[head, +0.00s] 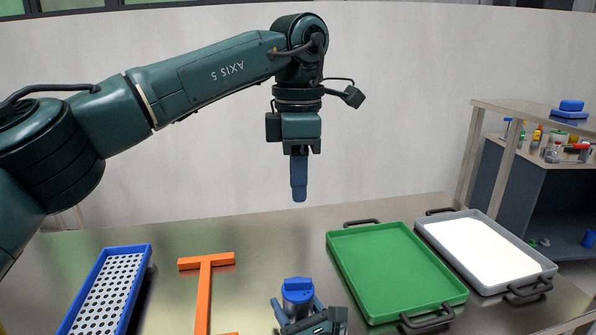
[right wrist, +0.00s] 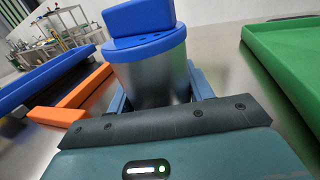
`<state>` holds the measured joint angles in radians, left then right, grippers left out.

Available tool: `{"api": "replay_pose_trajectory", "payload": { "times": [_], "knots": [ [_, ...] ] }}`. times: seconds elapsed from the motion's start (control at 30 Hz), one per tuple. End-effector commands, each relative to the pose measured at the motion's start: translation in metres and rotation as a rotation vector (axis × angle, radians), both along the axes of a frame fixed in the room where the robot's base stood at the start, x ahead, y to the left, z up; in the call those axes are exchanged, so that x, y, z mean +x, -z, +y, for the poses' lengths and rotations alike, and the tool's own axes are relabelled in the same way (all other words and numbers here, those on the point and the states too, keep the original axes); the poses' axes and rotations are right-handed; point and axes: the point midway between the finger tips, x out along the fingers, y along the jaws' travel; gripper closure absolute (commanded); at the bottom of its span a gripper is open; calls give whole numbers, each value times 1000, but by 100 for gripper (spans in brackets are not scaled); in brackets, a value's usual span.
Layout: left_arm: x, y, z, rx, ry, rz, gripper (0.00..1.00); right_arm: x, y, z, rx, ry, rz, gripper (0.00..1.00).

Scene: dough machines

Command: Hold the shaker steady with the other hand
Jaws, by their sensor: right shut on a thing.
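The shaker (head: 298,293) has a blue lid and stands near the front middle of the metal table. In the right wrist view the shaker (right wrist: 150,75) shows a grey metal body under its blue lid, upright between the fingers. My right gripper (head: 300,312) is shut on the shaker's body; in the right wrist view its blue fingers (right wrist: 160,92) sit on both sides of it. My left gripper (head: 299,180) hangs pointing down, well above the table and behind the shaker. Its fingers overlap edge-on, so its opening is hidden.
A green tray (head: 345,257) with dark handles lies right of the shaker, and a grey tray (head: 545,268) with a white surface lies beyond it. An orange frame (head: 205,290) and a blue perforated rack (head: 148,252) lie to the left. A shelf (head: 530,112) stands at the right.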

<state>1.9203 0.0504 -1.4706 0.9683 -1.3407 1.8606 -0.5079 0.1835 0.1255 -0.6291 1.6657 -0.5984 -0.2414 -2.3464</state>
Motion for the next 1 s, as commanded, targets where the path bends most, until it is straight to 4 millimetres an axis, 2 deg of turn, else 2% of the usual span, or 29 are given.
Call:
{"api": "replay_pose_trajectory", "payload": {
  "times": [0.07, 0.1, 0.4, 0.63, 0.77, 1.0],
  "knots": [
    [0, 0, 0, 0, 0, 0, 74, 0, 0, 0, 0, 0, 1, 76],
    [0, 0, 0, 0, 0, 0, 74, 0, 0, 0, 0, 0, 1, 48],
    [0, 1, 0, 0, -1, 0, 74, 0, 0, 0, 0, 0, 0, 23],
    [0, 1, 0, 0, -1, 0, 74, 0, 0, 0, 0, 0, 0, 23],
    [0, 1, 0, 0, -1, 0, 74, -8, 1, -4, -1, 0, 0, 23],
    [0, 1, 0, 0, -1, 0, 74, -51, 1, -26, -2, -1, 2, 23]
  ]
}}
